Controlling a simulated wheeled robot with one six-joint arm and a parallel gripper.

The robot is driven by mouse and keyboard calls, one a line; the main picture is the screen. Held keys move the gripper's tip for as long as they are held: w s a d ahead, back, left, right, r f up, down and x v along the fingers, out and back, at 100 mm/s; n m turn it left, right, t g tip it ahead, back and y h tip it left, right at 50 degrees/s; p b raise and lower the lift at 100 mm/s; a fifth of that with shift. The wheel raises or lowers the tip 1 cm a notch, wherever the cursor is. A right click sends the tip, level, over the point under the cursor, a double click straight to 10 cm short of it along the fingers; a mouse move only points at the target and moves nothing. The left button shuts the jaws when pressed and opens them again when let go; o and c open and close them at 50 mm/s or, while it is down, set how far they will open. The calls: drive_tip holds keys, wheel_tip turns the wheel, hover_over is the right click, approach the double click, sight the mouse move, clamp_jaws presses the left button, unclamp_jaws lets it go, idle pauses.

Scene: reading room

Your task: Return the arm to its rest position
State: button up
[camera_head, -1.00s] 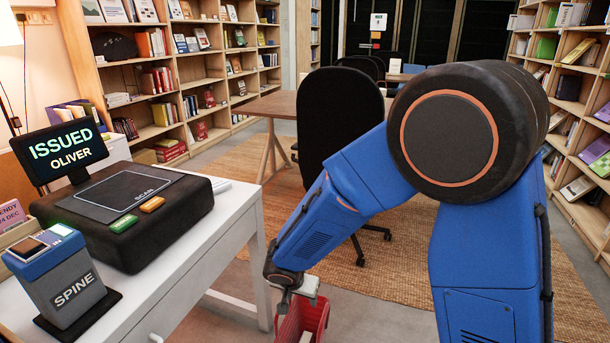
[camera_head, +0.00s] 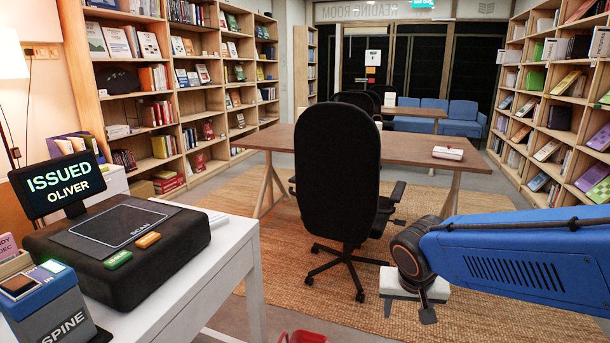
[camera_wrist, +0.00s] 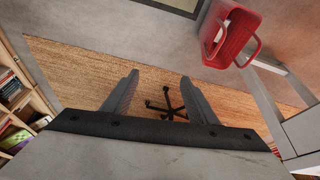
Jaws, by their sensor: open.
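My arm reaches in from the right edge of the head view, and my gripper (camera_head: 408,310) hangs low at the lower right, over the rug. In the wrist view, the two grey fingers of my gripper (camera_wrist: 159,78) stand wide apart with nothing between them. The chair's wheeled foot and the rug show beyond the gap, well apart from the fingers.
A white desk (camera_head: 235,272) with a black scanner (camera_head: 125,262) stands at the left. A red basket (camera_wrist: 238,32) is on the floor beside it. A black office chair (camera_head: 337,165) stands at the wooden table (camera_head: 425,150). Bookshelves line both sides.

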drive_tip(key=s+d+r+n, duration=0.1)
drive_tip(key=s+d+r, duration=0.1)
drive_tip(key=s, duration=0.5)
drive_tip(key=s+d+r+n+y, duration=0.1)
drive_tip(key=s+d, duration=0.3)
drive_tip(key=s, duration=0.4)
drive_tip(key=shift+r+n+t+y, duration=0.3)
drive_tip(key=shift+r+t, duration=0.1)
drive_tip(key=shift+r, duration=0.5)
